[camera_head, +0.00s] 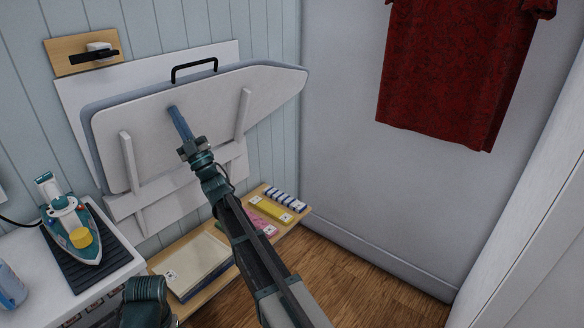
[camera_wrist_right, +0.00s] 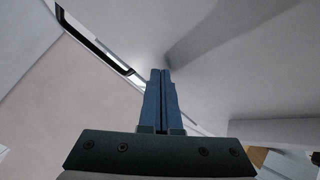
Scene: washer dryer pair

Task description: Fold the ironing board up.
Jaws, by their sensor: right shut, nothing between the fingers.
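The ironing board (camera_head: 205,105) stands nearly upright along a white wall panel (camera_head: 75,92), with its pale underside facing me and its pointed end to the right. Two support struts run up to the underside. A black handle (camera_head: 195,67) shows at its top edge. My right gripper (camera_head: 174,112) is shut and empty, its blue fingers in front of the underside. In the right wrist view the closed fingers (camera_wrist_right: 161,78) point toward the pale board surface. I cannot tell whether they touch it, or whether the board is flat against the panel. My left gripper is out of view.
A wooden plate with a black latch (camera_head: 92,56) is on the wall at upper left. An iron (camera_head: 67,222) stands on a dark mat on the white counter. A low wooden shelf (camera_head: 158,262) below the board holds boxes. A red shirt (camera_head: 455,70) hangs right; the floor there is clear.

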